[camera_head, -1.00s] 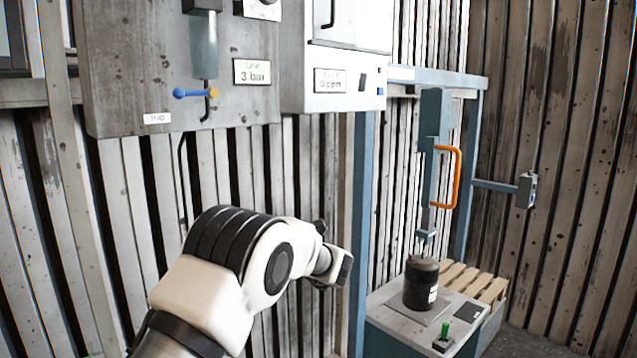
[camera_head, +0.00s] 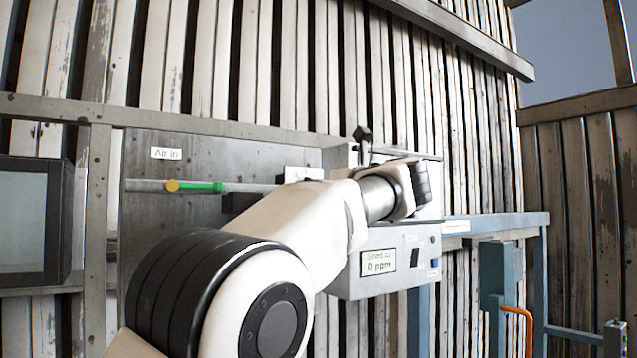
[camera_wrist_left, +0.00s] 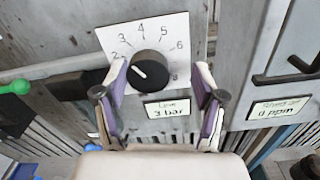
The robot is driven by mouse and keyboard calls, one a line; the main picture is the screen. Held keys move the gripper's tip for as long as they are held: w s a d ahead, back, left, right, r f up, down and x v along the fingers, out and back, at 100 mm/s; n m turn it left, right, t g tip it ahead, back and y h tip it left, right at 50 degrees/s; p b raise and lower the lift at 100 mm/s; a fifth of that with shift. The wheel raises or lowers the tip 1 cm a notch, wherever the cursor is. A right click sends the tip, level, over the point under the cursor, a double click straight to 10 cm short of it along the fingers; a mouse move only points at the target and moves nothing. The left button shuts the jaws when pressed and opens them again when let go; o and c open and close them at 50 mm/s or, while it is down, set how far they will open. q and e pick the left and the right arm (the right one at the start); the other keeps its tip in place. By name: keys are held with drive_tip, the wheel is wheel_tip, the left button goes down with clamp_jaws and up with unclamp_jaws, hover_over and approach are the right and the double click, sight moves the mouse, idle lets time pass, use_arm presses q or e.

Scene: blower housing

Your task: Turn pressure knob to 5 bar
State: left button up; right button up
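The pressure knob (camera_wrist_left: 150,72) is round and black in the left wrist view, on a white numbered dial plate (camera_wrist_left: 172,35). Its white pointer line points to the upper left, on the low-number side. The display under it (camera_wrist_left: 167,107) reads 3 bar. My left gripper (camera_wrist_left: 162,76) is open, with purple-lined fingers on both sides of the knob in the picture; the left finger looks nearer to it. I cannot tell whether they touch or how deep they reach. In the head view my left arm hides the knob and gripper. My right gripper is out of view.
A meter box (camera_head: 345,287) with a 0 ppm display (camera_head: 378,262) is just right of the panel (camera_head: 140,220). A pipe with a green-handled valve (camera_head: 195,187) runs along the panel at left. A blue frame (camera_head: 500,222) stands farther right.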

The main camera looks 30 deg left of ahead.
use_arm(q)
drive_tip(key=shift+s+a+r, duration=0.15)
drive_tip(key=shift+a, duration=0.2)
drive_tip(key=shift+s+r, duration=0.2)
drive_tip(key=shift+s, duration=0.5)
drive_tip(key=shift+d, duration=0.1)
drive_tip(key=shift+c, duration=0.9)
drive_tip(key=shift+w+d+f, duration=0.1)
drive_tip(key=shift+w+d, duration=0.05)
drive_tip(key=shift+w, duration=0.2)
drive_tip(key=c, duration=1)
drive_tip(key=shift+o, duration=0.2)
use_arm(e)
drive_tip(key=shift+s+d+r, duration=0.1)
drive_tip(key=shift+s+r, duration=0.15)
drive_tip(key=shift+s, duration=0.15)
